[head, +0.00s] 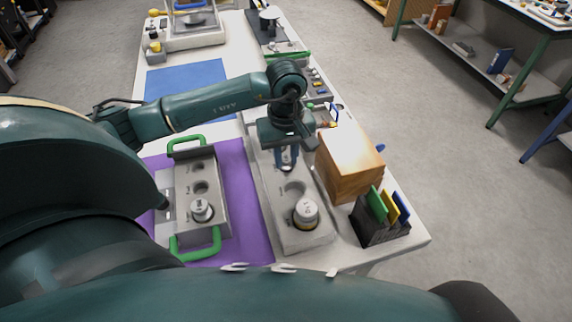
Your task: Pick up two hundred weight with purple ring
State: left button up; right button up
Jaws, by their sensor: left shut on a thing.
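My left gripper (287,158) points down over the far part of a grey weight block (296,236). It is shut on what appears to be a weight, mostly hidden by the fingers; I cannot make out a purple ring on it. In the same block, the middle socket (295,187) is empty. A large silver weight with a pale top (306,212) stands upright in the near socket. My right gripper is not in view.
Left of the block, a grey tray with green handles (218,214) lies on a purple mat (240,180) and holds a smaller silver weight (201,209). A wooden box (350,160) and a dark holder with coloured cards (380,228) stand close on the right. A blue mat (190,78) lies beyond.

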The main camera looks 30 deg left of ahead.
pick_arm(q)
grip_shut()
